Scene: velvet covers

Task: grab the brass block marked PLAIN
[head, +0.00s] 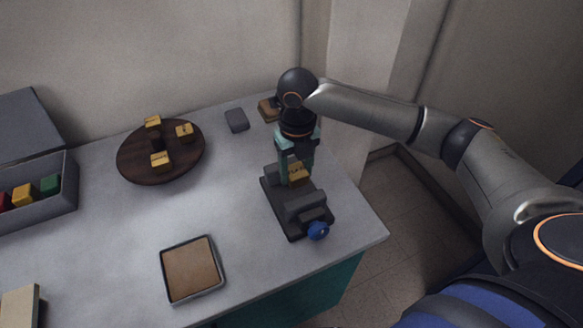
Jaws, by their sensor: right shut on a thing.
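My right gripper (296,168) points down over a dark device with a blue knob (317,231) near the table's right edge. It is shut on a brass block (297,175), which is partly hidden by the fingers. The block is at the device's far part; I cannot tell whether it touches it. Three more brass blocks stand on a round dark wooden board (135,171): one at the back (153,122), one at the right (185,131) and one at the front (160,160). The marks on the blocks are too small to read. My left gripper is out of view.
A grey open box (45,214) with coloured blocks stands at the left. A tray with a brown inside (191,269) lies at the front. A grey pad (236,120) and a brown block (268,109) lie at the back. The table's middle is clear.

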